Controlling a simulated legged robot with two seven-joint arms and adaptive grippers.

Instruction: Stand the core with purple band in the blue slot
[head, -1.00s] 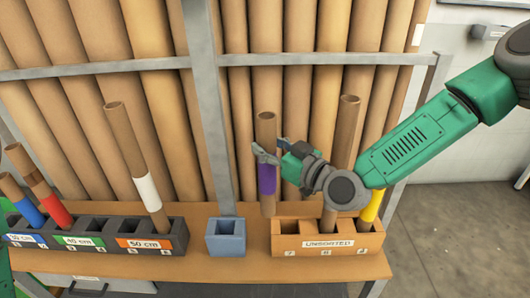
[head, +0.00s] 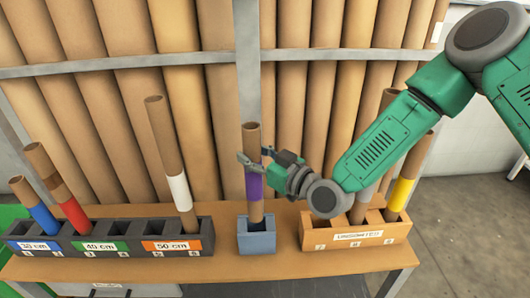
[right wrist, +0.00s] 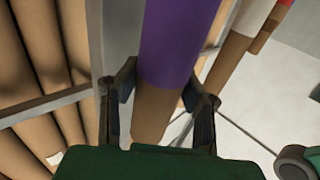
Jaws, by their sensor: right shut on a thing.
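The core with purple band (head: 255,188) is a brown tube, held upright over the blue slot (head: 257,243) on the bench. Its lower end shows at the slot's opening; I cannot tell how far inside it is. My right gripper (head: 256,163) is shut on the core around the purple band's height. In the right wrist view, the core (right wrist: 163,45) passes between the two fingers of the gripper (right wrist: 158,88), the purple part nearer the top. My left gripper is not in view.
A dark rack (head: 120,227) at the left holds cores with blue, red and white bands. An orange unsorted rack (head: 357,237) at the right holds a yellow-banded core (head: 400,190) and another, partly behind my arm. Tall tubes (head: 290,120) stand behind the bench.

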